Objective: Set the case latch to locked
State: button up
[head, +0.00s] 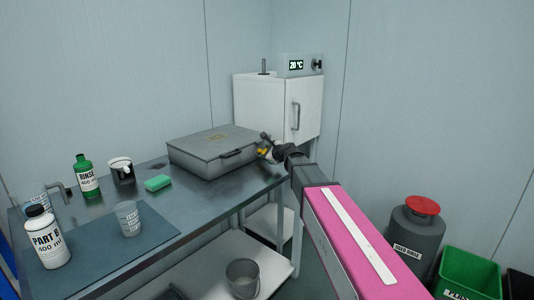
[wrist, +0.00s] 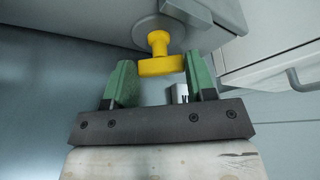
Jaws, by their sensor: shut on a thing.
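The grey case (head: 197,157) lies closed on the metal table, with a dark handle on its front. Its yellow latch (wrist: 160,66) is a T-shaped knob on a round grey plate (wrist: 158,30) on the case's side. My gripper (wrist: 161,82) is at the latch, its two green fingers shut on the ends of the yellow crossbar, which runs almost straight across from finger to finger. In the head view my gripper (head: 267,150) is at the case's right corner and hides most of the latch.
A white cabinet (head: 265,100) with a handle stands close behind the case. Bottles, cups and a green sponge (head: 158,183) are on the table's left part. A grey bin with a red lid (head: 422,205) and a green bin (head: 468,272) stand at right.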

jog(key=shift+s+f+n+t, duration=0.1)
jog(key=shift+n+t, duration=0.35)
jog(key=shift+n, duration=0.2)
jog(key=shift+s+f+n+t, duration=0.1)
jog(key=shift+n+t, duration=0.35)
jog(key=shift+n, duration=0.2)
jog(key=shift+a, duration=0.1)
jog(key=o, duration=0.9)
jog(key=shift+o, duration=0.2)
jog(key=shift+s, duration=0.1)
jog(key=v, duration=1)
jog(key=shift+s+r, duration=0.15)
jog(key=shift+s, duration=0.15)
